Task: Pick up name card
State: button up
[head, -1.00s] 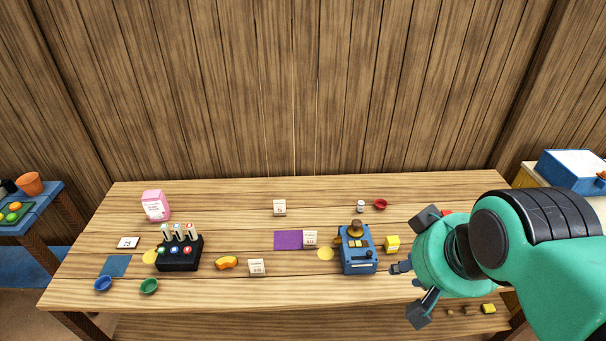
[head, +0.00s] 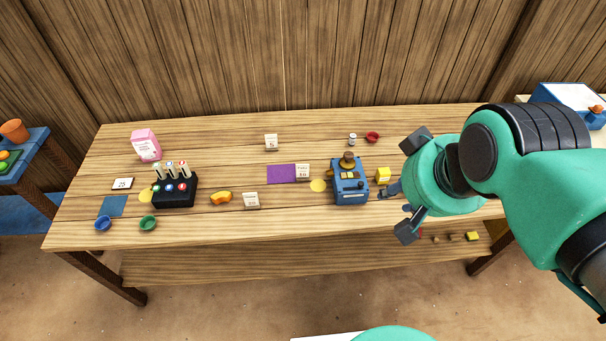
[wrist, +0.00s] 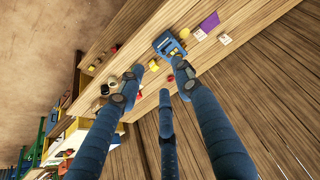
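Several small white cards with dark print are on the wooden table: one (head: 271,142) at the back middle, one (head: 302,172) at the purple mat's right end, one (head: 251,200) near the front. A flat white card (head: 122,183) reading "25" lies at the left. The other print is too small to read, so I cannot tell which is the name card. My gripper (head: 398,187) is at the table's right end, away from these cards. In the wrist view its fingers (wrist: 157,80) are spread, with nothing between them.
A blue device (head: 350,190) and a yellow cube (head: 383,176) are just left of my gripper. A black holder (head: 176,194) with upright tags, a pink packet (head: 146,145), small bowls and an orange piece (head: 221,197) are further left.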

jog(key=w+a+f+m+g+y+b, duration=0.1)
jog(key=w+a+f+m, duration=0.15)
jog(key=w, duration=0.55)
jog(key=w+a+f+m+g, duration=0.15)
jog(key=w+m, duration=0.25)
jog(key=w, duration=0.4)
jog(key=w+a+f+m+g+y+b, duration=0.1)
jog(key=w+f+m, duration=0.2)
jog(key=w, duration=0.5)
jog(key=w+a+f+m+g+y, duration=0.1)
jog(key=w+f+m, duration=0.3)
jog(key=w+f, duration=0.6)
jog(key=w+a+f+m+y+b, duration=0.1)
jog(key=w+a+f+m, duration=0.2)
jog(key=w+f, duration=0.7)
notch_tip(320, 180, down, 4)
jog(key=shift+f+m+g+y, duration=0.25)
jog(key=shift+m+g+y, duration=0.1)
jog(key=shift+m, duration=0.8)
jog(key=shift+w, duration=0.1)
